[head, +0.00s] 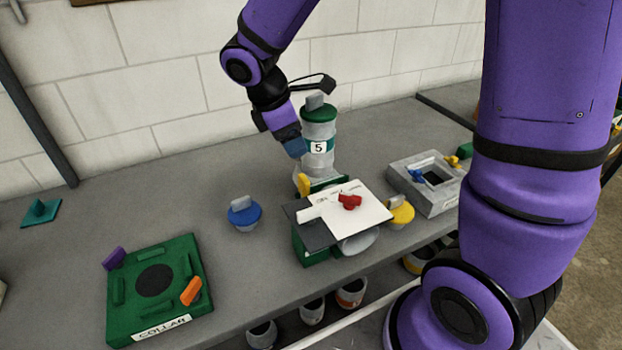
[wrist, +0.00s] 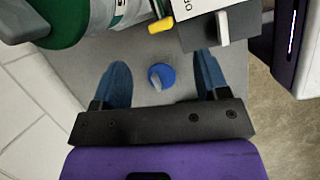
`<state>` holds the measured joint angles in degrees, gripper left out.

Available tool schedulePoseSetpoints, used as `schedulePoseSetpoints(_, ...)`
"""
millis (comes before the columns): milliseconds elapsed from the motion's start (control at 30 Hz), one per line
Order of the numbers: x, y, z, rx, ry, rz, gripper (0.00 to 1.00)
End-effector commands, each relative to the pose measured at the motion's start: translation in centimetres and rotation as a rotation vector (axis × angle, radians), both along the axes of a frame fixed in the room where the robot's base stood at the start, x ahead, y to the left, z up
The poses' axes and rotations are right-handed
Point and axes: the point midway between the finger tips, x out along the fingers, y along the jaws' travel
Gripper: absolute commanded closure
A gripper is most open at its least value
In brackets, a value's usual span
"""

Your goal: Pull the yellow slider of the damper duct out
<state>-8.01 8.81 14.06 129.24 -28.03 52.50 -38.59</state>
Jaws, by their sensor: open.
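The duct (head: 318,133) is an upright grey cylinder with a green cap, a teal band and a "5" label. It also shows at the top left of the wrist view (wrist: 110,22). A yellow tab, apparently the slider (head: 303,184), sticks out low on its near left side; in the wrist view the tab (wrist: 161,25) lies beyond the fingertips. My gripper (head: 295,148) is beside the duct's left side, above the tab. In the wrist view my gripper (wrist: 163,68) has its blue fingers apart and nothing between them at their height.
A blue knobbed lid (head: 244,214) lies on the bench below the fingers. A green stand (head: 312,246) with dark and white plates and a red handle (head: 349,202) is in front of the duct. A green collar board (head: 185,255) is left; a grey box (head: 445,200) is right.

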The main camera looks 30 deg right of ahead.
Motion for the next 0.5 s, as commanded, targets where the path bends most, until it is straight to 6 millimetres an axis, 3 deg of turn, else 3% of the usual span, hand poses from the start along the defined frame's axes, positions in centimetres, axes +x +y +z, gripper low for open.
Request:
schedulePoseSetpoints(100,0.9,1.0,-2.0,-0.019,0.056,0.093,0.32)
schedulePoseSetpoints(233,1.4,1.6,-3.1,-0.03,0.085,0.148,0.32)
schedulePoseSetpoints(500,1.4,0.9,-5.3,-0.033,0.094,0.161,0.32)
